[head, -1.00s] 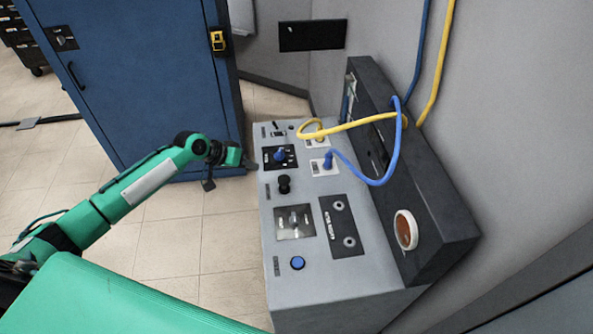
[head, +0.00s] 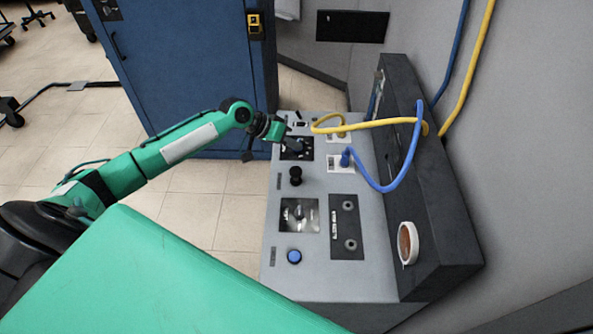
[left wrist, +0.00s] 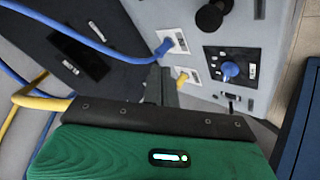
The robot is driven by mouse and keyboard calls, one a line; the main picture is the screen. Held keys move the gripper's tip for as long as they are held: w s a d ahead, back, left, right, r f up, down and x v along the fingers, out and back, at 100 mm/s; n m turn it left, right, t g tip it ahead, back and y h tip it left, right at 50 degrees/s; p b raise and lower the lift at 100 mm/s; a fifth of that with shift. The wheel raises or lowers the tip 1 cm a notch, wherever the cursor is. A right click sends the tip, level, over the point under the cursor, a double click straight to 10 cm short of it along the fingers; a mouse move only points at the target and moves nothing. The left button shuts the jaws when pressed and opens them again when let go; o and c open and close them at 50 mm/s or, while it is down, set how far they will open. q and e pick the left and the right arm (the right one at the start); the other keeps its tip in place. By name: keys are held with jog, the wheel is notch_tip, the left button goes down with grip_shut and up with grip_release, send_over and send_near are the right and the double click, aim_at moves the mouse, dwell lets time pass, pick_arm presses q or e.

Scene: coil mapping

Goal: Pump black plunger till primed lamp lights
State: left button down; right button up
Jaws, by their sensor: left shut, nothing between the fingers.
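The black plunger (head: 296,175) stands upright on the grey console's top (head: 275,220); a black round part at the top of the left wrist view (left wrist: 212,14) appears to be the same plunger. My left gripper (head: 291,141) is shut and empty. It is over the far part of the console, beyond the plunger and apart from it, and it covers the blue selector knob in the head view. That blue knob (left wrist: 229,70) shows in the left wrist view, beside the gripper fingers (left wrist: 160,88). I cannot make out a lit primed lamp. My right gripper is out of view.
Blue (head: 372,177) and yellow (head: 380,124) cables arch from console sockets to the dark upright panel (head: 440,220). A round reddish-brown dial or lamp (head: 408,243) is on that panel. A blue button (head: 294,257) is at the near end. A blue cabinet (head: 190,70) stands behind my arm.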

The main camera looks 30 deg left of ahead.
aim_at(292, 171)
pick_arm(q)
notch_tip(292, 171, down, 8)
jog(key=b, duration=0.5)
jog(key=shift+r+b, duration=0.25)
jog(key=shift+b, duration=0.1)
jog(key=shift+a+f, duration=0.1)
jog(key=shift+f, duration=0.25)
dwell(0.7)
dwell(0.5)
jog(key=shift+f, duration=0.4)
